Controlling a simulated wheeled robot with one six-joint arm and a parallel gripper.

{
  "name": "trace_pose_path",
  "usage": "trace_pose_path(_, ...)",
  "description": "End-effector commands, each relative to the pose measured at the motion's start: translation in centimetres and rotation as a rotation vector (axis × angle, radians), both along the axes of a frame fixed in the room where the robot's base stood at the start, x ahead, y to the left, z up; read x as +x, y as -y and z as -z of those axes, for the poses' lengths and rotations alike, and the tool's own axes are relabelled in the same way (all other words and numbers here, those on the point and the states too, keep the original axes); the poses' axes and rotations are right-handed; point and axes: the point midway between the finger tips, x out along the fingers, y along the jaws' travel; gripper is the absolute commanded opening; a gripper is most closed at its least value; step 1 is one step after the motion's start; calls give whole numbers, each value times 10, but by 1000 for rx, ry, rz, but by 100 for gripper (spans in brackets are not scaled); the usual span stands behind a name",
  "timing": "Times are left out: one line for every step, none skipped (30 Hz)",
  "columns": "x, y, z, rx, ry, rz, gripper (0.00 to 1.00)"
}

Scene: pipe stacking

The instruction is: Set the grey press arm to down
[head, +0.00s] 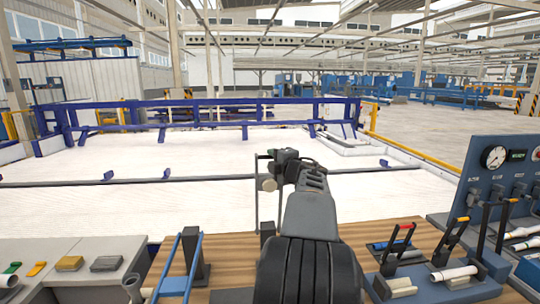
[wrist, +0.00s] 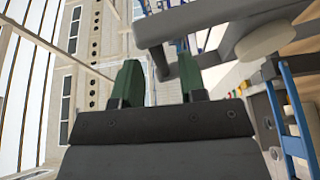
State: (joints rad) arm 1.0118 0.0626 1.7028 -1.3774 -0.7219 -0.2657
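The grey press arm (wrist: 195,22) crosses the top of the wrist view, a thick grey bar with a pale round pad (wrist: 265,45) at its right. The bar's short bent end points down between the fingers, close to the right one; I cannot tell whether they touch. In the head view a pale round pad (head: 268,184) and a thin grey bar (head: 257,195) show just left of my gripper (head: 287,157), raised above the wooden bench. In the wrist view my gripper (wrist: 158,82) has its two green fingers apart. My arm hides part of the bench.
A blue-handled frame (head: 180,268) and a dark post (head: 196,250) stand at left on the wooden bench (head: 225,240). Lever units (head: 397,250) and a blue gauge panel (head: 500,170) stand at right. White floor lies open beyond.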

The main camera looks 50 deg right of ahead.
Motion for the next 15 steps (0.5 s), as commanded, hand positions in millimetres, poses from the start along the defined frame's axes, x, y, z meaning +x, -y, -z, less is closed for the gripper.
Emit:
trace_pose_path(7,2,-1,2,0,-1,38)
trace_pose_path(10,3,-1,2,1,-1,38)
trace_pose_path(14,4,-1,2,1,-1,38)
trace_pose_path(17,5,-1,2,1,-1,38)
trace_pose_path(19,6,-1,2,1,-1,38)
trace_pose_path(21,7,0,1,0,0,38)
trace_pose_path(23,7,0,1,-1,0,38)
trace_pose_path(24,8,0,1,0,1,38)
trace_pose_path(26,8,0,1,0,1,38)
trace_pose_path(26,8,0,0,0,1,38)
trace_pose_path(27,9,0,0,0,1,38)
trace_pose_path(28,9,0,0,0,1,38)
trace_pose_path(28,9,0,0,1,1,38)
trace_pose_path(28,9,0,0,1,1,38)
trace_pose_path(28,9,1,0,1,1,38)
